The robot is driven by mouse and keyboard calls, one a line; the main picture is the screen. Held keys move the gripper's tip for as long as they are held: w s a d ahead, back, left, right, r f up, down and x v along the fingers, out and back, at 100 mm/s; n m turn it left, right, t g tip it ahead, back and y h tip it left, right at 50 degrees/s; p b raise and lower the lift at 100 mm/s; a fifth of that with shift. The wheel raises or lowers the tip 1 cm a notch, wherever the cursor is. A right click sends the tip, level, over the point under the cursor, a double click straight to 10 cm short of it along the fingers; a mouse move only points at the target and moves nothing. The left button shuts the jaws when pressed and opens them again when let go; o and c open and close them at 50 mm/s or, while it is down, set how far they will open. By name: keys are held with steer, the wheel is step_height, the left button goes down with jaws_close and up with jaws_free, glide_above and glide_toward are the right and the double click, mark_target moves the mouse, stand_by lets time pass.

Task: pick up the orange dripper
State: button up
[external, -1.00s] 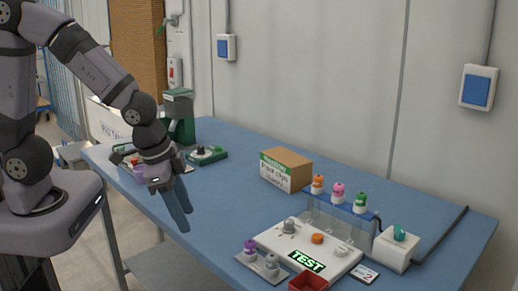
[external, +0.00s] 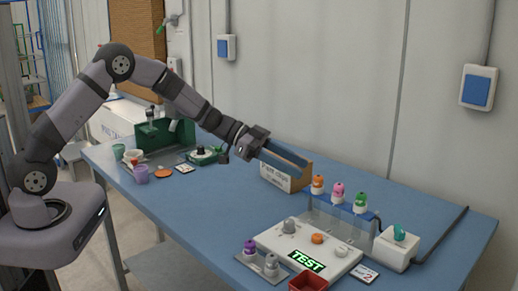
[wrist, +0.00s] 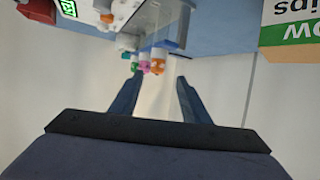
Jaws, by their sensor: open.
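The orange dripper (external: 317,184), a small white bottle with an orange top, stands upright at the left end of a clear rack with a blue top (external: 345,208). A pink dripper (external: 338,192) and a green dripper (external: 361,202) stand beside it.
A cardboard box (external: 288,178) stands close by my fingers. A white board with a TEST display (external: 307,261) lies in front of the rack, with an orange round piece (external: 317,239) on it. A white device (external: 396,247) with a teal knob stands right. The table's middle is clear.

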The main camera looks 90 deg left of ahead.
mark_target(318, 176)
steer(key=shift+d+p+x, duration=0.1)
steer(key=shift+p+x, duration=0.4)
steer(key=shift+x, duration=1.35)
steer(key=shift+d+p+x, duration=0.15)
steer(key=shift+p+x, duration=0.3)
steer(key=shift+x, duration=1.4)
jaws_close()
